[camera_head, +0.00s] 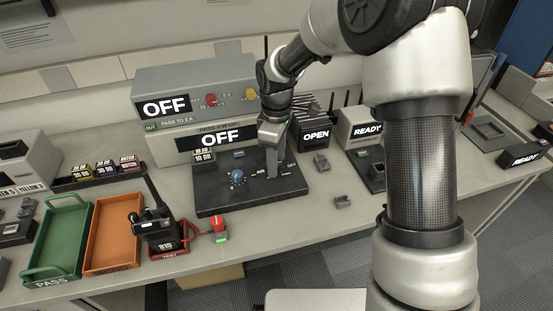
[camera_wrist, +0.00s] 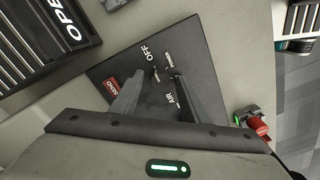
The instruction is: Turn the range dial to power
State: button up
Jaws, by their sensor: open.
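A blue round dial (camera_head: 237,177) sits on the left part of the black panel (camera_head: 215,200) in the head view. I cannot read any range marks around it, and it is not visible in the wrist view. My gripper (camera_head: 272,172) points down over the right part of the panel, right of the dial and apart from it. In the wrist view my gripper (camera_wrist: 160,76) has its fingers spread. A small metal lever (camera_wrist: 156,73) shows between the fingertips, by the OFF and AIR labels; contact cannot be told.
Behind the panel stands a grey unit (camera_head: 185,80) with OFF displays. A box marked OPEN (camera_head: 315,150) and one marked READY (camera_head: 358,128) stand right. A handheld radio (camera_head: 155,228), an orange tray (camera_head: 113,235) and a green tray (camera_head: 60,240) lie left. Bench in front is partly clear.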

grip_shut()
jog(key=c, duration=1.1)
grip_release()
jog(key=shift+o, duration=0.2)
jog(key=m, duration=0.5)
jog(key=shift+m+p, duration=0.4)
jog(key=m, duration=0.5)
jog(key=shift+m+p, duration=0.3)
jog(key=shift+m, duration=0.1)
jog(key=o, duration=1.1)
jog(key=shift+c, duration=0.2)
